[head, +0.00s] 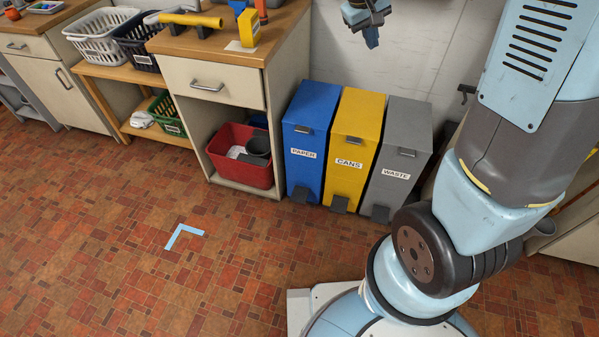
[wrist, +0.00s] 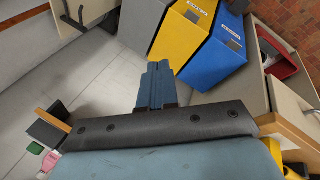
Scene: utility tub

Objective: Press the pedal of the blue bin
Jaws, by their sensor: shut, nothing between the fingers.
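The blue bin (head: 306,138), labelled PAPER, stands upright on the floor at the left end of a row of three bins. Its lid is down. Its dark pedal (head: 300,194) sticks out at the foot of its front. My gripper (head: 371,40) is high up near the wall, above and behind the bins, far from the pedal. Its fingers are shut and empty. In the wrist view my gripper (wrist: 157,80) points past the blue bin (wrist: 217,62), which shows at upper right; its pedal is not visible there.
The yellow CANS bin (head: 354,135) and grey WASTE bin (head: 400,150) stand close on the right, each with a pedal. A cabinet (head: 215,80) with a red tub (head: 240,172) is on the left. The tiled floor in front is clear, with a light-blue corner mark (head: 183,232).

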